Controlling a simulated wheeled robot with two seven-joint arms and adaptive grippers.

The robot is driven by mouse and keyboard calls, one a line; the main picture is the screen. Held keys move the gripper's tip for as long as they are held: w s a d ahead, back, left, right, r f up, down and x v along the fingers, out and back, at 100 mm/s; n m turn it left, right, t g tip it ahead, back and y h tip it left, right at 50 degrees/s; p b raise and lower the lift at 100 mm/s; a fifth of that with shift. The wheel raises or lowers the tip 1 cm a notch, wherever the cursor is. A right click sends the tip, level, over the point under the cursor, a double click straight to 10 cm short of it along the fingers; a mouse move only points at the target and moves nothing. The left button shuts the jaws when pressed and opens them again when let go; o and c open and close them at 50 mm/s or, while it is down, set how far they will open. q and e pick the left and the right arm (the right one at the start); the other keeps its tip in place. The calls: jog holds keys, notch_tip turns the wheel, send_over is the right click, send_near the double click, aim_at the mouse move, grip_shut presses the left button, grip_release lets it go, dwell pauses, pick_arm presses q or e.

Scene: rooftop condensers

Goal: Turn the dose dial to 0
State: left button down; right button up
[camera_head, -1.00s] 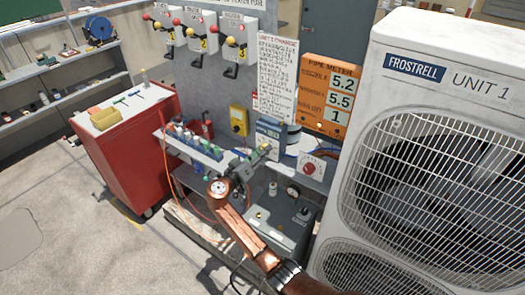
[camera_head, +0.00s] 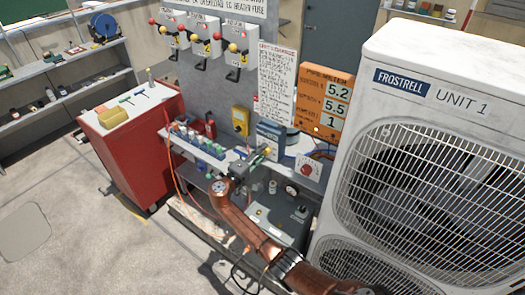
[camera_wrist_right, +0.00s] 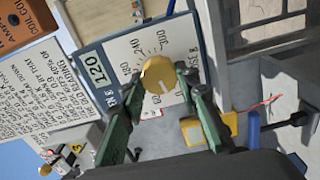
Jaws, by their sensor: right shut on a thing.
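The dose dial is a round yellow knob (camera_wrist_right: 159,74) on a white scale panel with a blue border, seen rotated in the right wrist view. A pale mark shows on the knob; the number it points to is hard to tell. A window beside the scale reads 120. My right gripper (camera_wrist_right: 158,86) has its green fingers on either side of the knob, shut on it. In the head view the blue and white dose box (camera_head: 271,134) stands on the shelf, with my right gripper (camera_head: 259,156) at its front, covering the dial. My left gripper is not in view.
An orange pipe meter (camera_head: 324,101) reads 5.2, 5.5 and 1. A small box with a red knob (camera_head: 307,168) stands right of the dose box. Several bottles (camera_head: 200,142) line the shelf at left. The large white condenser (camera_head: 445,65) fills the right side.

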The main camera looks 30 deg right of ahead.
jog(key=shift+n+p, duration=0.65)
jog(key=shift+n, duration=0.55)
jog(key=o, duration=1.2)
jog(key=shift+w, duration=0.1)
jog(key=shift+c, duration=0.2)
jog(key=v, duration=1.2)
jog(key=shift+f, duration=0.1)
